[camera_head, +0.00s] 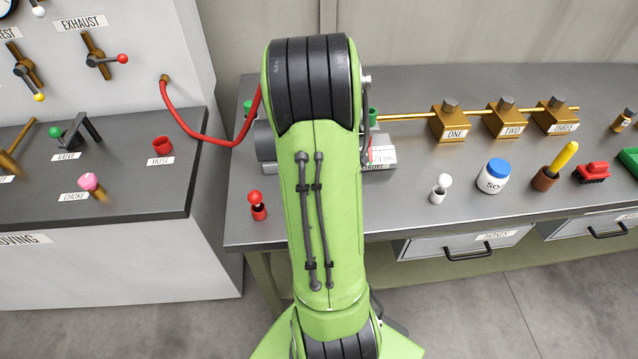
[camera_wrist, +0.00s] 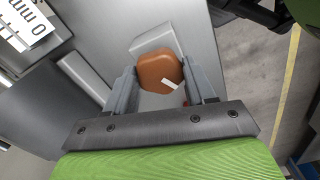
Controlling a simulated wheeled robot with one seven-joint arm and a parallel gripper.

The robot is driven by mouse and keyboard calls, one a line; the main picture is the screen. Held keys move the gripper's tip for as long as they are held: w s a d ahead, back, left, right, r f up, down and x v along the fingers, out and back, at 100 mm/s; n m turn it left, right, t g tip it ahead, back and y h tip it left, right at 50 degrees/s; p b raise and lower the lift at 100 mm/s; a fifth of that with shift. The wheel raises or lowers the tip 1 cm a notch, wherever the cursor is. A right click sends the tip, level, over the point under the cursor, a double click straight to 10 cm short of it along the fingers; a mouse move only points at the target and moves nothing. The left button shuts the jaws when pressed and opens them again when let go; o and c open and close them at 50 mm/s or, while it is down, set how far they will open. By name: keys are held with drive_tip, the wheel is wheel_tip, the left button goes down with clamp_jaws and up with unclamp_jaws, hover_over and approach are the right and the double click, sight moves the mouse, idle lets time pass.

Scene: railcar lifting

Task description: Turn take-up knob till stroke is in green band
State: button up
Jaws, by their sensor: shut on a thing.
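The take-up knob (camera_wrist: 155,68) is orange-brown with a short white mark and shows in the wrist view. My gripper (camera_wrist: 160,82) is shut on it, one grey finger on each side. A white scale plate (camera_wrist: 25,22) with black "mm" lettering sits at the upper left of the wrist view, partly cut off. No green band or pointer shows on the visible part of it. In the head view my green arm hides the knob and my gripper. Only the edges of a grey device with a white label (camera_head: 382,156) show beside the arm.
A red hose (camera_head: 205,141) runs from the left panel to behind my arm. A brass rod with blocks ONE (camera_head: 452,122), TWO and THREE lies at the back right. A white bottle (camera_head: 493,178) and a small red-topped piece (camera_head: 257,206) stand on the bench near my arm.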

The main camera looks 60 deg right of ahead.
drive_tip(key=o, duration=1)
drive_tip(key=shift+o, duration=0.2)
wheel_tip(320, 180, up, 16)
drive_tip(key=p, duration=0.3)
drive_tip(key=shift+f, duration=0.1)
drive_tip(key=w+a+r+m+t, duration=0.15)
drive_tip(key=a+r, duration=0.25)
drive_tip(key=a, duration=0.5)
drive_tip(key=s+a+m+t, duration=0.2)
drive_tip(key=s+a, duration=0.1)
drive_tip(key=a, duration=0.5)
drive_tip(key=s+a+m+t, duration=0.1)
drive_tip(key=s+a+t, duration=0.1)
drive_tip(key=a, duration=0.7)
drive_tip(key=shift+s+a+m, duration=0.3)
drive_tip(key=shift+s+m, duration=0.05)
drive_tip(key=shift+s, duration=0.55)
